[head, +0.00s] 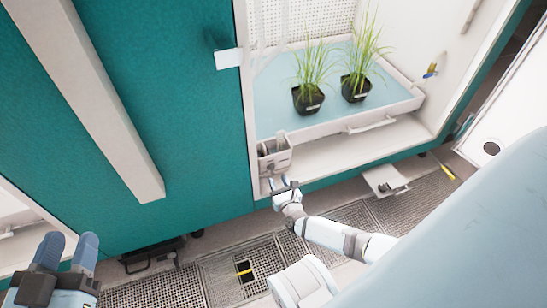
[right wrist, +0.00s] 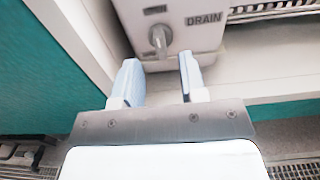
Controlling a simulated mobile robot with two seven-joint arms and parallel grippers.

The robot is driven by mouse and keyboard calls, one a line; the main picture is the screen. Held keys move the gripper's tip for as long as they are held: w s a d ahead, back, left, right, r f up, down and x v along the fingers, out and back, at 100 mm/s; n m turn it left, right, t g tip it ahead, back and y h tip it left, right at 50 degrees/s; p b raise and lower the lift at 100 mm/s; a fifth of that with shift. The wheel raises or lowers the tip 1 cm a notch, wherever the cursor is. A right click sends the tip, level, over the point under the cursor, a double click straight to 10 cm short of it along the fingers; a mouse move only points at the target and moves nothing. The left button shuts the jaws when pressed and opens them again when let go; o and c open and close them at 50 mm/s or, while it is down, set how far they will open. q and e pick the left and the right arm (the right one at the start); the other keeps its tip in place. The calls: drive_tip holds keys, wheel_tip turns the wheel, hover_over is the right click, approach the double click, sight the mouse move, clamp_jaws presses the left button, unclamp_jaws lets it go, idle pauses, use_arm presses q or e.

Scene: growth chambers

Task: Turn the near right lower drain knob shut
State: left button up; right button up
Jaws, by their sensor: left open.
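The drain knob (right wrist: 160,38) is a small grey lever knob on the front of a white box (right wrist: 190,45) marked DRAIN. Its handle points roughly downward in the right wrist view. My right gripper (right wrist: 160,68) is open, its two pale blue fingers apart with the knob just beyond and between their tips; nothing is visibly gripped. In the head view my right gripper (head: 282,184) is in front of the white box (head: 275,157) at the chamber's lower left corner; the knob is too small to make out there. My left gripper (head: 68,250) is open and empty at lower left.
A blue-lined tray (head: 370,124) holds two potted grass plants (head: 308,98) inside the open chamber. The chamber's white sill (head: 360,147) runs right of the box. A teal panel (head: 180,90) stands left. Grated floor (head: 150,290) lies below, with a small open plate (head: 385,180).

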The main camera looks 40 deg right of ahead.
sight(274, 172)
drive_tip(key=b+x, duration=0.1)
drive_tip(key=x, duration=0.3)
drive_tip(key=shift+w+d, duration=0.1)
drive_tip(key=shift+w, duration=0.35)
use_arm(q)
drive_tip(key=shift+w+a+r+m+h, duration=0.15)
drive_tip(key=shift+w+a+m+h, duration=0.1)
drive_tip(key=shift+w+m+h, duration=0.25)
drive_tip(key=shift+s, duration=0.2)
use_arm(e)
drive_tip(key=c, duration=0.6)
drive_tip(key=shift+o, duration=0.2)
